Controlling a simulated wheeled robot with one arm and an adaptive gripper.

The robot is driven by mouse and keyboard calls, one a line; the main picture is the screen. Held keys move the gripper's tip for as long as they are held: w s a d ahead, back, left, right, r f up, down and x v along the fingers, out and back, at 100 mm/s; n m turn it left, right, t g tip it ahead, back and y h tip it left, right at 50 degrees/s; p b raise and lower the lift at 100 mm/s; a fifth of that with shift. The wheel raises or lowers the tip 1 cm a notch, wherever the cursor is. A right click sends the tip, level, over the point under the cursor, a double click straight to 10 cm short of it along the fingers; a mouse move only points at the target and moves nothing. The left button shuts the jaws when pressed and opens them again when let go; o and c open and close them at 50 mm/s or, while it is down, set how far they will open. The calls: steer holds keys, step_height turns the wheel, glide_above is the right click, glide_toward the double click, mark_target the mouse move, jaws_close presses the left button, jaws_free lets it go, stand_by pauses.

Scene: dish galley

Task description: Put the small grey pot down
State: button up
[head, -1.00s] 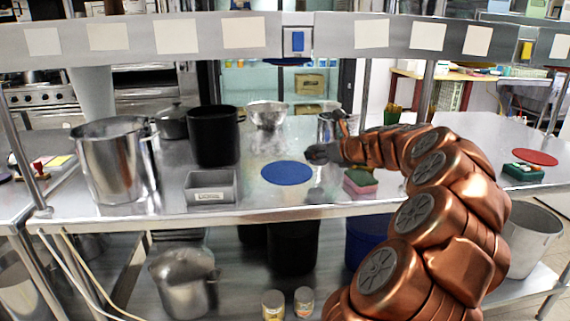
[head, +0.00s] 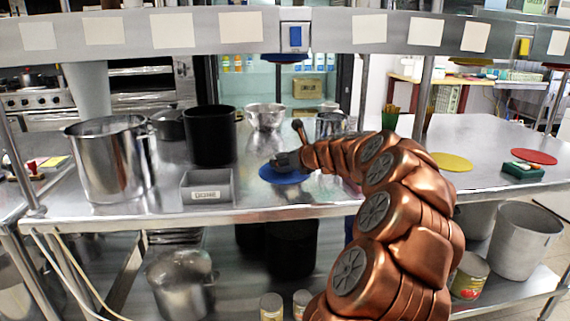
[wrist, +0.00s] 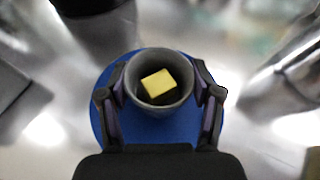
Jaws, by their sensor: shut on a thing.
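My gripper (wrist: 160,92) is shut on the small grey pot (wrist: 160,105), with one finger on each side of it in the wrist view. The pot is upright and open at the top, and a yellow block (wrist: 157,83) lies inside it. The blue round mat (wrist: 103,122) lies below the pot and shows around it. In the head view my gripper (head: 283,161) is over the blue mat (head: 287,178), and I cannot make out the pot there. I cannot tell whether the pot touches the mat.
A grey labelled bin (head: 207,194), a black pot (head: 210,137) and a large steel pot (head: 106,165) stand to the left. A steel bowl (head: 265,117) is behind. Yellow (head: 452,161) and red (head: 534,156) round mats lie to the right. An overhead shelf crosses above.

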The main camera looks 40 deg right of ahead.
steer(key=shift+f, duration=0.1)
steer(key=o, duration=1.2)
steer(key=shift+s, duration=0.2)
steer(key=p+v, duration=0.2)
steer(key=v, duration=0.9)
steer(key=shift+r, duration=0.25)
steer(key=shift+s, duration=0.3)
